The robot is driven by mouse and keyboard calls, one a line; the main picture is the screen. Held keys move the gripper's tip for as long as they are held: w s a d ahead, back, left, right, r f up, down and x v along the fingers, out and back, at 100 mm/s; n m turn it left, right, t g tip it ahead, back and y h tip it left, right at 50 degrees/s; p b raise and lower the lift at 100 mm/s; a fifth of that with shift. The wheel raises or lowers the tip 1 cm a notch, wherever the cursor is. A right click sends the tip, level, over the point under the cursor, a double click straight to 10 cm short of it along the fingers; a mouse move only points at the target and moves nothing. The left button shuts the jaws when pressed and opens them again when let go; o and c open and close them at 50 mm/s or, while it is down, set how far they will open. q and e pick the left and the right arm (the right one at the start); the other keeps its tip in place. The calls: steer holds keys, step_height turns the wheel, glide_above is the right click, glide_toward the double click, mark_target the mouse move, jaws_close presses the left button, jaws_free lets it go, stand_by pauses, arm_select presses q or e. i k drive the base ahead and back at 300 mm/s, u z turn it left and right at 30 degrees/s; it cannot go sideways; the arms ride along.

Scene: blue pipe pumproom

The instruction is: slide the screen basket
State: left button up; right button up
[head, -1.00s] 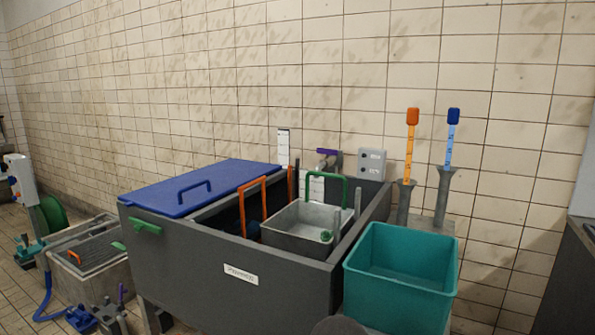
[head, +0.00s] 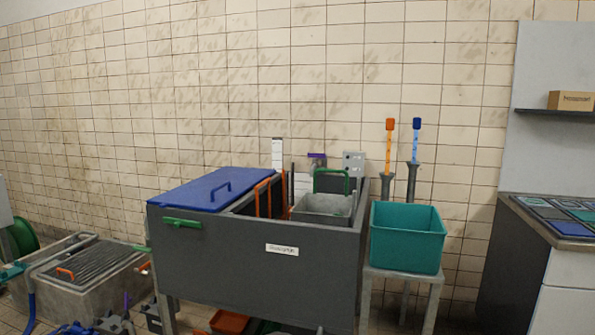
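The grey screen basket (head: 322,208) sits inside the large dark grey tank (head: 250,268), toward its right end. Its green handle (head: 332,172) stands upright above it. An orange-handled frame (head: 262,197) stands in the tank just left of the basket. The basket's lower part is hidden by the tank's front wall. Neither of my grippers shows in the head view.
A teal bin (head: 406,240) stands on a small grey stand right of the tank. Orange and blue dip handles (head: 389,148) rise behind it. A counter (head: 560,222) is at the far right. A grated concrete pit (head: 85,272) and several loose items lie on the floor at left.

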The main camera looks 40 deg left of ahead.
mark_target(314, 207)
steer(key=u, duration=0.5)
steer(key=k, duration=0.15)
steer(key=u, duration=0.9)
steer(key=i, duration=1)
